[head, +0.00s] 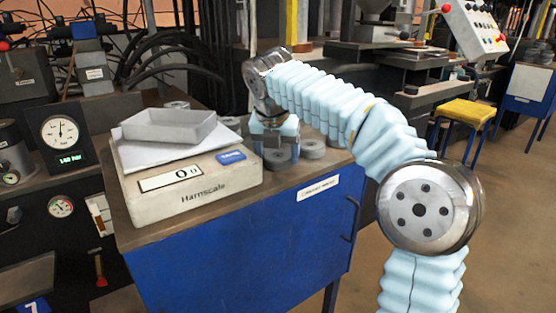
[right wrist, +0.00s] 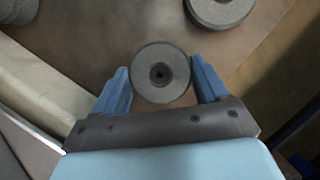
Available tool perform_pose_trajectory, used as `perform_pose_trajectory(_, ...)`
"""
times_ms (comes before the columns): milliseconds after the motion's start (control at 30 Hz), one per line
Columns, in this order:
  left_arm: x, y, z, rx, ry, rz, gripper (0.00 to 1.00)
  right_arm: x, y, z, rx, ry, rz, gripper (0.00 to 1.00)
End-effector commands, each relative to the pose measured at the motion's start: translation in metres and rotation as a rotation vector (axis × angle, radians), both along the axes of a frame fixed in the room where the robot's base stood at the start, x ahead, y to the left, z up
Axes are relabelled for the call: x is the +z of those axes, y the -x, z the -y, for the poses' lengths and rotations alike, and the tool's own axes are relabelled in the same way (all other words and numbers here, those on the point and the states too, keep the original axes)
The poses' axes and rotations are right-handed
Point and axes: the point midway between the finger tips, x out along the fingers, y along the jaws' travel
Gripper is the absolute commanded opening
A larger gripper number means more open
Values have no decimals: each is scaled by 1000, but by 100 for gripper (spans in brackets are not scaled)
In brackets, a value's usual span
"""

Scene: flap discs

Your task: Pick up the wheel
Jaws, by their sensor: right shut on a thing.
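Grey round wheels with a centre hole lie on the brown top of the blue cabinet. One wheel (right wrist: 160,72) sits between the two blue fingers of my right gripper (right wrist: 161,82) in the right wrist view, with its dark centre hole facing the camera. My right gripper is shut on this wheel. In the head view the right gripper (head: 276,143) points down just right of the scale, its fingers around the wheel low over the top. I cannot tell whether the wheel still touches the surface. My left gripper is not in view.
The Harnscale scale (head: 190,188) with a grey tray (head: 168,126) stands close left of the gripper and reads 0 g. Another wheel (head: 313,149) lies just right of the gripper, near the cabinet top's edge. More wheels lie behind. A yellow stool (head: 468,112) stands at the right.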

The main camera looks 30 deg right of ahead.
Motion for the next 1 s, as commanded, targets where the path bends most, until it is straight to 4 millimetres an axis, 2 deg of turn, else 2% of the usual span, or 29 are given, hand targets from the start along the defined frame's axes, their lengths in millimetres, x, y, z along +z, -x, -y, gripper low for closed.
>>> perform_pose_trajectory(33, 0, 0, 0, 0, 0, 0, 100, 0, 0, 0, 0, 0, 0, 42)
perform_pose_trajectory(100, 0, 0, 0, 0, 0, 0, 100, 1, 0, 0, 0, 0, 1, 35)
perform_pose_trajectory(367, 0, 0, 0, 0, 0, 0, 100, 3, 0, 0, 0, 0, 1, 35)
perform_pose_trajectory(467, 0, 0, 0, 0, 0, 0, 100, 9, -1, 0, -1, 0, 2, 35)
perform_pose_trajectory(600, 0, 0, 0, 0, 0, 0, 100, 31, -1, 0, -1, -1, 5, 35)
perform_pose_trajectory(867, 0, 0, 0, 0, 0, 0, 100, 95, 52, -6, 1, -1, 8, 35)
perform_pose_trajectory(1000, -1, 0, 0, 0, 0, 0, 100, 110, 91, -10, 2, -1, 5, 35)
